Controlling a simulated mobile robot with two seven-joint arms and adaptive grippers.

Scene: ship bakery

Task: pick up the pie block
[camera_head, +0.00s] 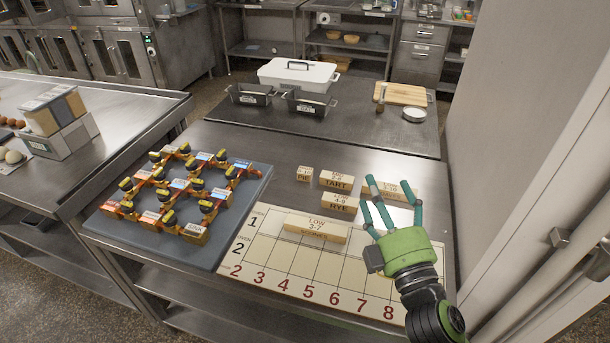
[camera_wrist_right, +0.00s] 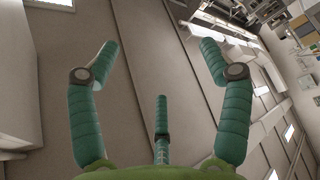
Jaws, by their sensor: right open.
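The pie block (camera_head: 305,174) is a small light wooden block marked PIE. It stands on the steel table behind the numbered board, left of the TART block (camera_head: 336,181). My right gripper (camera_head: 392,203) is open and empty, with green fingers raised over the right part of the board, well to the right of the pie block. In the right wrist view its fingers (camera_wrist_right: 158,60) are spread with nothing between them, and the pie block does not show there. My left gripper is not in view.
The RYE block (camera_head: 340,203) and another block (camera_head: 385,190) stand near my right gripper. A LOW 3-7 block (camera_head: 316,228) lies on the numbered board (camera_head: 262,262). A dark mat (camera_head: 120,232) with an orange rack is at left. A wall (camera_head: 500,130) closes the right side.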

